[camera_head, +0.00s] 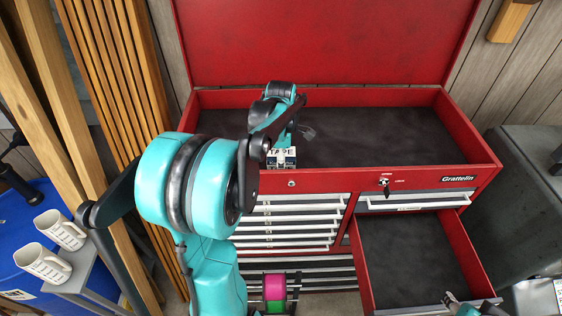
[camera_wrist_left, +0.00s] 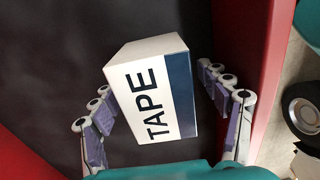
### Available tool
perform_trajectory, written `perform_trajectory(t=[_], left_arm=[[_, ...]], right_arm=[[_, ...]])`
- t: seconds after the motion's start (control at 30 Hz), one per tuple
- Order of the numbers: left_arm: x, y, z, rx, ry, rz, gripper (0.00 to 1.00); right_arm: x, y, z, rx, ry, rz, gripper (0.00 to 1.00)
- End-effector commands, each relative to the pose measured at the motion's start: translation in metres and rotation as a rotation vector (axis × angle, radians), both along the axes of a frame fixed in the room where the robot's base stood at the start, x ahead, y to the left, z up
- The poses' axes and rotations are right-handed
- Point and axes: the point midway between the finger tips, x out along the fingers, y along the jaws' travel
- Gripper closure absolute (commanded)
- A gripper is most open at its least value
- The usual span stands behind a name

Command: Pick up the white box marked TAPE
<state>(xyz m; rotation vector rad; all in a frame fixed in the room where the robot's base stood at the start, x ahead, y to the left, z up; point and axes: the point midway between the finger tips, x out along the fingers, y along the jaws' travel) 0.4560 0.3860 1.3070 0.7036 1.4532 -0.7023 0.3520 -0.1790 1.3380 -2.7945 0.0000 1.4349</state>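The white box marked TAPE (camera_head: 282,154) is in the top tray of the red tool chest, near its front wall. In the left wrist view the box (camera_wrist_left: 150,95) shows its white TAPE face and a dark blue band. My left gripper (camera_wrist_left: 154,82) is open around the box, with fingers on both sides. The fingers are close to its sides, and I see no clear grip. In the head view my left arm hides part of the box. My right gripper (camera_head: 474,308) shows only partly at the bottom right, over the open drawer; its fingers are unclear.
The chest's top tray (camera_head: 390,135) has a dark lining and free room to the right. An open drawer (camera_head: 410,255) sticks out at the lower right. Mugs (camera_head: 60,230) stand on a grey stand at the left. Pink and green rolls (camera_head: 275,290) are low in front.

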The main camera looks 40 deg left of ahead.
Motion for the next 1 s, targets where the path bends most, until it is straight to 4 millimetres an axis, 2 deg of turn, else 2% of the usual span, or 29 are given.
perform_trajectory(t=[0.03, 0.2, 0.27, 0.67, 0.87, 1.0], left_arm=[[0.0, 0.0, 0.0, 0.0, 0.0, 0.0, 0.37], [0.0, 0.0, 0.0, 0.0, 0.0, 0.0, 0.82], [0.0, 0.0, 0.0, 0.0, 0.0, 0.0, 0.95], [0.0, 0.0, 0.008, 0.0, 0.0, 0.0, 0.95], [0.0, 0.0, 0.038, 0.0, 0.0, 0.0, 0.95], [0.018, -0.023, 0.057, 0.0, 0.0, -0.006, 0.95]], right_arm=[[0.0, 0.0, 0.0, 0.0, 0.0, 0.0, 0.6], [0.0, 0.0, 0.0, 0.0, 0.0, 0.0, 0.6], [0.0, 0.0, 0.0, 0.0, 0.0, 0.0, 0.6], [0.0, 0.0, -0.001, 0.0, 0.0, 0.0, 0.6], [0.0, 0.0, -0.004, 0.0, 0.0, 0.0, 0.6], [0.0, 0.0, -0.008, 0.0, 0.0, 0.0, 0.6]])
